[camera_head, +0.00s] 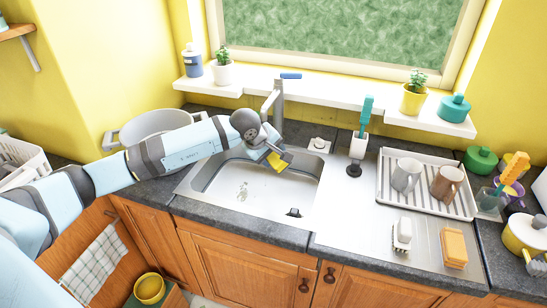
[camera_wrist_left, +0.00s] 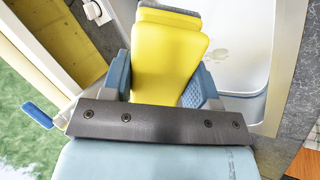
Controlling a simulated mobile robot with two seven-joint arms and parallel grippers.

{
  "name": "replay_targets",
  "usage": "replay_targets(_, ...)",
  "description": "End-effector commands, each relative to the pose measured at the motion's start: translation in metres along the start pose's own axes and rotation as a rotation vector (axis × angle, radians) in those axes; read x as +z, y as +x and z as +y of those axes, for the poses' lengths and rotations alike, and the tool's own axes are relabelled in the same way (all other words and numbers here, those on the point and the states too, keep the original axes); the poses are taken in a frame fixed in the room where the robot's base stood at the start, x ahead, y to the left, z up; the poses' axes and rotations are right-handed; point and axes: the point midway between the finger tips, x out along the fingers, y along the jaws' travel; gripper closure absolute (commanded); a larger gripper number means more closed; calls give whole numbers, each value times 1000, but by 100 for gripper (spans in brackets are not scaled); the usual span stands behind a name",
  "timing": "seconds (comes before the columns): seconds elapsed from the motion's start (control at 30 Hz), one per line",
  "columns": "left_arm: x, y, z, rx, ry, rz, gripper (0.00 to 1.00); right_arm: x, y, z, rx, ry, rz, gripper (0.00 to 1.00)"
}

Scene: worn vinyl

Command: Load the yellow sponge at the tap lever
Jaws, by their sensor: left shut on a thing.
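The yellow sponge (camera_head: 278,161) is in my left gripper (camera_head: 270,153), above the back right part of the sink basin (camera_head: 262,186). In the left wrist view the sponge (camera_wrist_left: 168,55) stands between the two blue finger pads, with a grey layer at its far end. My left gripper (camera_wrist_left: 162,85) is shut on it. The tap (camera_head: 278,100) rises behind the sink, partly hidden by my left wrist. Its blue lever (camera_head: 291,76) is at the top, behind and above the gripper; it also shows in the left wrist view (camera_wrist_left: 38,115). My right gripper is out of view.
Right of the sink, a drying rack (camera_head: 430,200) holds two mugs. An orange block (camera_head: 453,247) and a white brush (camera_head: 402,234) lie in front of it. A green-handled brush (camera_head: 365,115) stands behind. A windowsill shelf (camera_head: 330,101) with plants overhangs the back.

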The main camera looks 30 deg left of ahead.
Motion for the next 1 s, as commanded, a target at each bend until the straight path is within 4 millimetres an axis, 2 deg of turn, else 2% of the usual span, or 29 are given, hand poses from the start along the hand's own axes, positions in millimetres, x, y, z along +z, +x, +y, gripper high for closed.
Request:
replay_targets(0.57, -51, 27, 11, 0, -2, 1, 64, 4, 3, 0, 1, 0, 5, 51)
replay_targets(1.0, -85, 44, 18, 1, 0, 1, 64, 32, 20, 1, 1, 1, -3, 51)
